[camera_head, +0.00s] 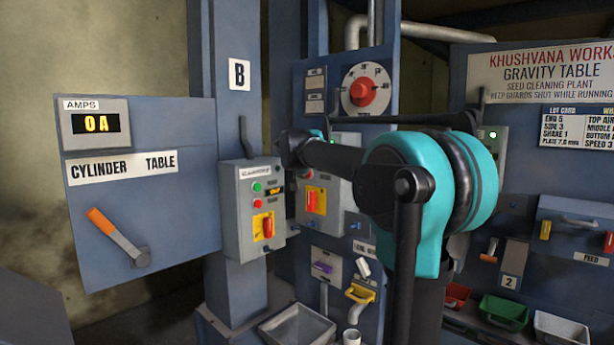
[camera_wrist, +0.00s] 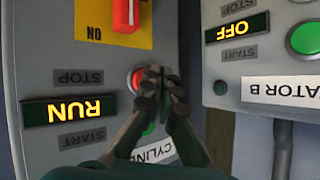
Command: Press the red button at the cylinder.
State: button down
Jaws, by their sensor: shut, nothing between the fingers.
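The grey cylinder box (camera_wrist: 50,80) fills the left of the wrist view, upside down, with part of its "CYLIN…" label showing. Its red button (camera_wrist: 136,78) is partly covered by my fingertips. Its display (camera_wrist: 75,110) reads RUN. A green button (camera_wrist: 149,129) sits at the START side, mostly hidden. My gripper (camera_wrist: 158,76) is shut and empty, with its tips over the red button's edge. I cannot tell whether they touch it. In the head view, the cylinder box (camera_head: 335,213) is partly hidden behind my arm, and my fingertips are not clear.
The elevator B box (camera_head: 240,235) stands beside it on the column; the wrist view shows its display reading OFF. A red switch handle (camera_wrist: 126,14) sits on the cylinder box. The panel at left has an orange lever (camera_head: 118,237) and an ammeter (camera_head: 96,124) reading 0 A.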

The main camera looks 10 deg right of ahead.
jog(key=shift+w+d, duration=0.25)
jog(key=shift+d, duration=0.05)
jog(key=shift+w+d, duration=0.25)
jog(key=shift+d, duration=0.15)
dwell(0.9)
dwell(0.3)
jog(key=shift+s+a, duration=0.5)
jog(key=shift+a, duration=0.2)
jog(key=s+a, duration=0.1)
jog(key=a, duration=0.1)
jog(key=s+a, duration=0.2)
dwell(0.4)
dwell(0.4)
